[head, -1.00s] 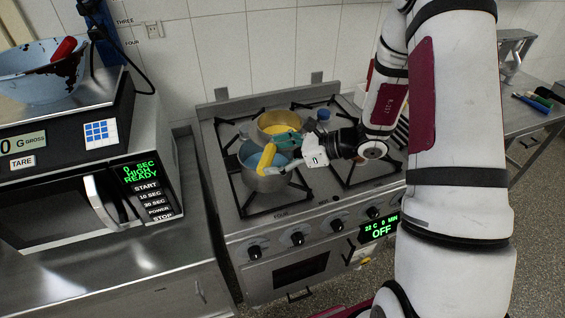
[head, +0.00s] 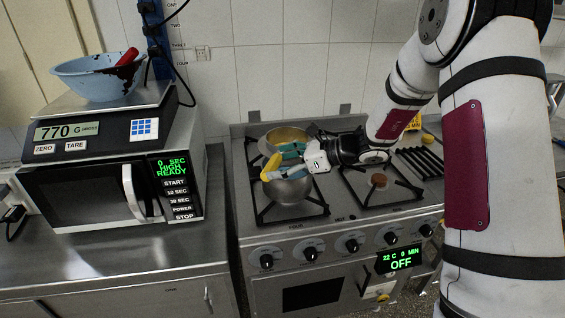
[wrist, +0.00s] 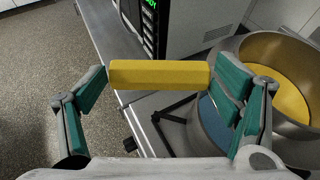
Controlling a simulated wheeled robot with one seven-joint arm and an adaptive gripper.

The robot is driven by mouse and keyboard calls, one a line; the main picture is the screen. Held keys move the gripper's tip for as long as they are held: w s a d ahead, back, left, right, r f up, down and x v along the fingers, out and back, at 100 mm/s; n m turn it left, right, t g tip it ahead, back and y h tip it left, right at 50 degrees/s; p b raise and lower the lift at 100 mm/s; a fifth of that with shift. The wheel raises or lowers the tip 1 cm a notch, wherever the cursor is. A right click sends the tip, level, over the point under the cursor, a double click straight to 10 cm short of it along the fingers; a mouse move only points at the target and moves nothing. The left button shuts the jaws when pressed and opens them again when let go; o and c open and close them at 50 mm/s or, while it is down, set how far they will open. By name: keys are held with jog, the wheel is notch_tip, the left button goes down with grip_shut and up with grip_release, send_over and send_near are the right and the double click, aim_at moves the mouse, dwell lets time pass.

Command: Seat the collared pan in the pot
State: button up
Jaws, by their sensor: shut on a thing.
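A steel pot (head: 290,194) with a blue inside stands on the front left burner; its blue inside (wrist: 211,124) shows in the wrist view. Behind it is a wider steel vessel with a yellow inside (head: 287,134), at the right of the wrist view (wrist: 275,60). I cannot tell which is the collared pan. My gripper (head: 281,162) is above the front pot, shut on a yellow bar (wrist: 160,74), one teal finger at each end. The bar also shows in the head view (head: 268,168). Whether it joins a vessel is hidden.
The tiled wall (head: 290,60) closes off the back.

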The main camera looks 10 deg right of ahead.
notch_tip(320, 180, down, 6)
jog(key=b, duration=0.2)
jog(key=shift+f, duration=0.25)
dwell(0.4)
jog(key=shift+w+f, duration=0.1)
jog(key=shift+f, duration=0.15)
dwell(0.5)
jog(key=o, duration=1.3)
jog(key=shift+o, duration=0.2)
jog(key=shift+f, duration=0.1)
jog(key=v, duration=1.2)
